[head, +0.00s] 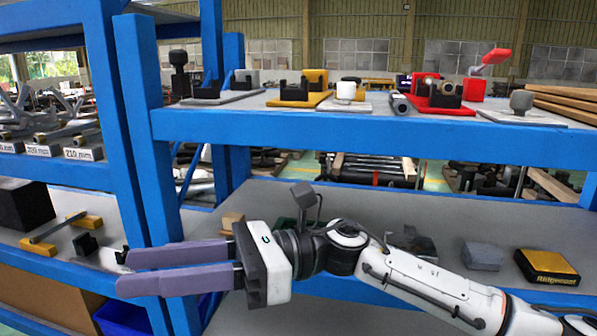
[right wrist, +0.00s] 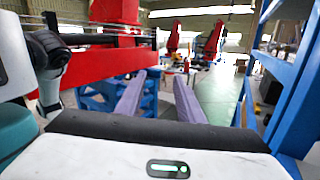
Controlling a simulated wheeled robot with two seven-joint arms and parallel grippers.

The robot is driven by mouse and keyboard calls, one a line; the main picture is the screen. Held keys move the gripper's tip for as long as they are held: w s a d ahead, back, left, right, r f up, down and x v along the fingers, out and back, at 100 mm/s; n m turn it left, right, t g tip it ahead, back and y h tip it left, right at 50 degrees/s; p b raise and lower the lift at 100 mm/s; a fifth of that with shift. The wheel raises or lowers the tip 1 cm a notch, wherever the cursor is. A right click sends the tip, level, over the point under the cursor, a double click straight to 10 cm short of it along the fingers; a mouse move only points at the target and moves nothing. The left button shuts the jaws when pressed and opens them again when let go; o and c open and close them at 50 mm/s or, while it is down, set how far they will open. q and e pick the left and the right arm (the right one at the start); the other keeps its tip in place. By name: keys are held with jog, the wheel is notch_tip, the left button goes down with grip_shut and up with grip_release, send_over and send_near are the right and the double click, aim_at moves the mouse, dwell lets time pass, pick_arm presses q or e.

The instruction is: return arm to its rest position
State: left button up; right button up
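My right arm (head: 430,285) reaches in from the lower right of the head view, across the front of the blue shelf unit. My right gripper (head: 123,273) points left, with its two purple-grey fingers apart and nothing between them. It shows in front of a blue upright post. In the right wrist view, the same fingers (right wrist: 158,85) are spread, with an empty gap between them. My left gripper is in neither view.
The upper blue shelf (head: 370,130) bears several stands, including a red one (head: 440,100) and a yellow one (head: 303,98). A yellow-black box (head: 546,266) and a grey block (head: 482,255) lie on the lower shelf. Blue posts (right wrist: 290,115) stand close on the right in the wrist view.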

jog(key=w+d+f+n+t+h, duration=0.25)
jog(key=d+f+n+t, duration=0.25)
jog(key=f+n+t, duration=0.45)
jog(key=w+d+f+n+t+h, duration=0.2)
jog(key=w+d+f+n+t, duration=0.3)
jog(key=n, duration=0.7)
jog(key=w+d+f+n+t+h, duration=0.2)
jog(key=d+f+n+t, duration=0.2)
jog(key=f+n+t, duration=0.6)
jog(key=s+d+f+m+g+h, duration=0.25)
jog(key=d+f+m, duration=0.2)
jog(key=f, duration=0.25)
jog(key=s+d+f+m+g+h, duration=0.25)
jog(key=s+d+f, duration=0.2)
jog(key=f, duration=0.25)
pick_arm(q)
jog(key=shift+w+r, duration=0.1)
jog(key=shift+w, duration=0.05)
pick_arm(e)
jog(key=s+d+f+m+g+h, duration=0.2)
jog(key=s+d+f+m, duration=0.1)
jog(key=s+d+f, duration=0.2)
jog(key=s+d+f+m+g+h, duration=0.2)
jog(key=s+d+f+m+g, duration=0.1)
jog(key=s+f, duration=0.4)
jog(key=s+d+m, duration=0.1)
jog(key=s+d, duration=0.1)
jog(key=s, duration=0.1)
jog(key=shift+f, duration=0.4)
jog(key=shift+d, duration=0.1)
